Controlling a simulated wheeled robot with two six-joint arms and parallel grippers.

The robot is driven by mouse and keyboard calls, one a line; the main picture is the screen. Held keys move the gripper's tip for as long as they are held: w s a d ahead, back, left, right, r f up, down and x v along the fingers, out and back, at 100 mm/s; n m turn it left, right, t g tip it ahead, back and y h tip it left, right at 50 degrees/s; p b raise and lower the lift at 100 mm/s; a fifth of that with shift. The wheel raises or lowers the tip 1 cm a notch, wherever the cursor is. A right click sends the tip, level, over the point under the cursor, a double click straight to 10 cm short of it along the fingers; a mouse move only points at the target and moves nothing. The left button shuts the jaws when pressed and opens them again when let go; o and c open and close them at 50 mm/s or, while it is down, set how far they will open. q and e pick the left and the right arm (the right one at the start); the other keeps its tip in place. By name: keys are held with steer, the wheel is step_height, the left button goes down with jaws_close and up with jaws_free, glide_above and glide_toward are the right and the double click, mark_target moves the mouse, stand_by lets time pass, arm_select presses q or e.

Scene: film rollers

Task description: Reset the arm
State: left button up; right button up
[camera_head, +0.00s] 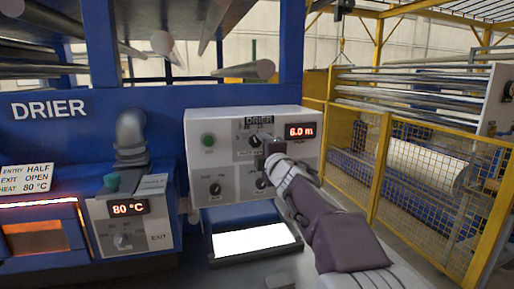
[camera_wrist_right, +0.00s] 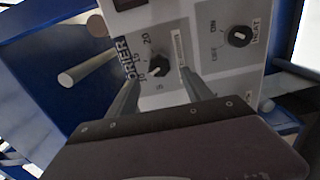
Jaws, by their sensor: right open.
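My right arm comes in from the lower right in the head view. Its gripper (camera_head: 270,148) is in front of the white drier control panel (camera_head: 225,168), close to the upper dial. In the right wrist view the two fingers of the gripper (camera_wrist_right: 159,74) are apart. A black dial knob (camera_wrist_right: 158,64) lies in line with the gap between them. I cannot tell whether the fingers touch it. The knob also shows in the head view (camera_head: 255,141), just left of the gripper. My left gripper is not in view.
The panel has a red "6.0 m" display (camera_head: 300,131), a green button (camera_head: 208,140) and lower knobs. An "80 °C" box (camera_head: 130,225) stands at left. A yellow fence (camera_head: 400,175) stands at right. A lit white surface (camera_head: 250,239) lies below the panel.

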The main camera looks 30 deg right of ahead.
steer(key=v, duration=0.2)
steer(key=shift+s, duration=0.3)
